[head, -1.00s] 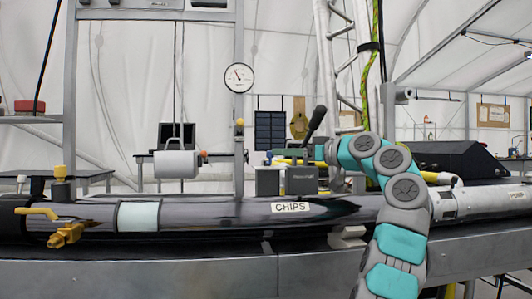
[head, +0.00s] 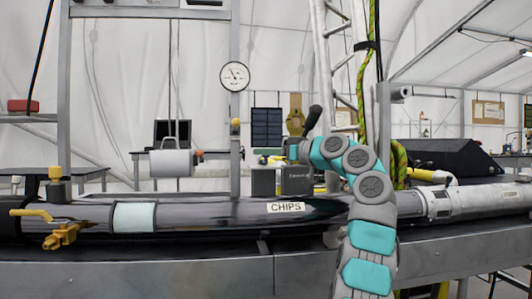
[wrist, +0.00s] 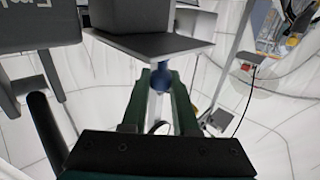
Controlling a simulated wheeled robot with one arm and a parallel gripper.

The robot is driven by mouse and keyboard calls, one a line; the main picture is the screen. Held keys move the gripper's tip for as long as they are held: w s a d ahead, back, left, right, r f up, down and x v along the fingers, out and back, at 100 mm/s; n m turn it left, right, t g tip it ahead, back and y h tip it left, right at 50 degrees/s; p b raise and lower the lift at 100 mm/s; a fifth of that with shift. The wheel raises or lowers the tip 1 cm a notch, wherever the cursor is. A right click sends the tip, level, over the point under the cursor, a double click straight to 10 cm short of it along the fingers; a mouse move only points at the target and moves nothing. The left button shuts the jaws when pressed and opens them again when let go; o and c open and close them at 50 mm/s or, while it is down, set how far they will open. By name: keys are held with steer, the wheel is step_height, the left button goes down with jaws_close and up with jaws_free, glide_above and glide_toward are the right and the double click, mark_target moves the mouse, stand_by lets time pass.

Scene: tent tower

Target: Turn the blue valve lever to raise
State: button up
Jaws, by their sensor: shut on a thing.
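In the wrist view, the two dark green fingers of my gripper (wrist: 162,84) close around a small blue part (wrist: 161,77), which I take to be the blue valve lever. A pale stem shows below it between the fingers. A grey plate and block stand just beyond the fingertips. In the head view, my gripper (head: 277,152) is at the end of the teal and grey arm, above the dark grey boxes (head: 297,180). It is small there and partly hidden, and the blue lever cannot be made out.
A black handle (head: 312,118) rises beside my wrist. A round gauge (head: 234,76) is on the post at left. A yellow valve (head: 62,236) is at far left.

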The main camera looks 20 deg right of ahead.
jaws_close()
steer(key=shift+a+f+b, duration=0.1)
steer(key=shift+b, duration=0.2)
